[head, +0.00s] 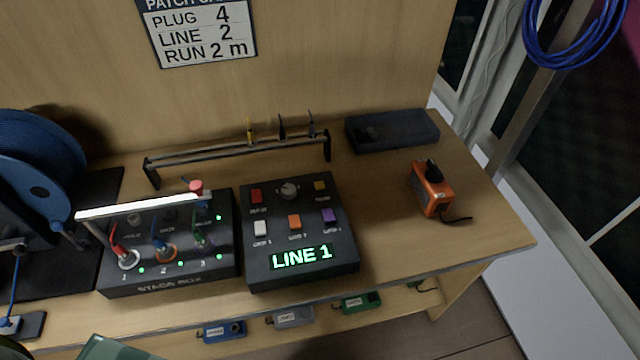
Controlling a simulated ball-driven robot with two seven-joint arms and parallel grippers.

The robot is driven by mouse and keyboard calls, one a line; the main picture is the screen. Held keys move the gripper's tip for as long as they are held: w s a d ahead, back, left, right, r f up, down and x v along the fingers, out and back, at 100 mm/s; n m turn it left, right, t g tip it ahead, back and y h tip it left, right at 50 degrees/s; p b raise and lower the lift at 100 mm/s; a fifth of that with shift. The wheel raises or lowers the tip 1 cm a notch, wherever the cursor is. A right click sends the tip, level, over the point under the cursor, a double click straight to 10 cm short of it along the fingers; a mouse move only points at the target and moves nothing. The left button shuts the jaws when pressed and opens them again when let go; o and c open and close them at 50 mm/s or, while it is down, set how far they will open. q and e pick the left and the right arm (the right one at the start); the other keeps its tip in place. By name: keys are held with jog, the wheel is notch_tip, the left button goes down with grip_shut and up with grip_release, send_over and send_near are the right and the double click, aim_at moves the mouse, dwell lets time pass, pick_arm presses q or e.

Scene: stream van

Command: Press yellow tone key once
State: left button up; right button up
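The yellow key (320,186) is a small square button at the top right of a black control box (255,272) on the bench. Its label is too small to read surely. A red key (256,196) and a round knob (288,190) share its row. White (261,228), orange (295,222) and purple (329,216) keys sit in the row below. The green display (302,257) reads LINE 1. Nothing covers the yellow key. Neither of my grippers shows in the head view.
A black stage box (170,287) with plugged cables and a white bar stands left of the control box. A low rack (237,152) stands behind. A dark tray (392,134) and an orange device (428,190) are at right. The bench between them is clear.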

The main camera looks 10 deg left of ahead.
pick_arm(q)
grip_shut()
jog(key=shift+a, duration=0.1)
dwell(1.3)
